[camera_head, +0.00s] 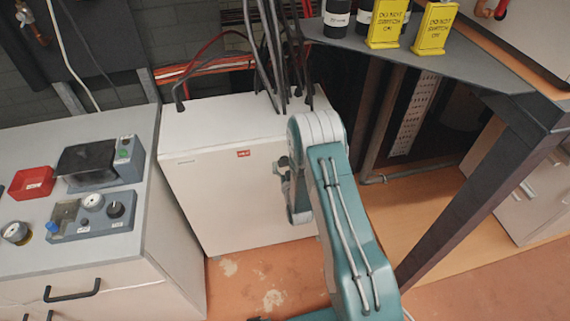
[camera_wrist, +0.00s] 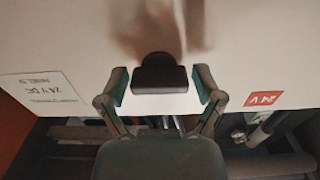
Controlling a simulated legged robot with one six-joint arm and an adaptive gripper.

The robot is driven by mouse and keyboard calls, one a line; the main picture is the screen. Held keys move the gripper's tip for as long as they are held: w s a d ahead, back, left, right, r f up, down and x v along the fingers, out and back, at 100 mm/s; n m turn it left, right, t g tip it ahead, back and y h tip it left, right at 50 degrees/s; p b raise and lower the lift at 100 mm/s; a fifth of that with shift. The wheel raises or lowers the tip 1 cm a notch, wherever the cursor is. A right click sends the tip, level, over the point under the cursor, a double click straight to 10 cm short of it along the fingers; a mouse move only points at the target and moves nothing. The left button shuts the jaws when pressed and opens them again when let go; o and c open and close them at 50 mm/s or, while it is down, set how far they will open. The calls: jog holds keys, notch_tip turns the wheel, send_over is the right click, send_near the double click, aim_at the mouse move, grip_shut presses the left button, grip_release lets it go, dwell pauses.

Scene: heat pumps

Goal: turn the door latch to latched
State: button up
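A white cabinet (camera_head: 225,185) stands in the middle of the head view. In the wrist view its pale front panel (camera_wrist: 70,35) fills the upper part. A dark, rounded block (camera_wrist: 160,75), apparently the door latch, sits on this panel. My gripper (camera_wrist: 161,86) has one finger on each side of the block, with narrow gaps visible, so it looks open. Contact is hard to judge. In the head view my gripper (camera_head: 284,178) is at the cabinet's front, partly behind my arm, and the latch is hidden there. Its turned position cannot be told.
A grey bench (camera_head: 150,130) with gauges and a red tray (camera_head: 32,182) stands at left. A dark metal table (camera_head: 450,60) carries yellow signs (camera_head: 436,27) at right. Black cables (camera_head: 272,50) run into the cabinet top. Bare floor (camera_head: 260,275) lies in front.

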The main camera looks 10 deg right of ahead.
jog(key=c, duration=0.4)
jog(key=shift+m, duration=0.4)
jog(key=m, duration=0.2)
jog(key=shift+m, duration=0.4)
jog(key=m, duration=0.3)
jog(key=shift+r+m, duration=0.1)
jog(key=shift+m, duration=0.3)
jog(key=m, duration=1)
jog(key=shift+d, duration=0.1)
jog(key=shift+m, duration=0.4)
jog(key=shift+f, duration=0.2)
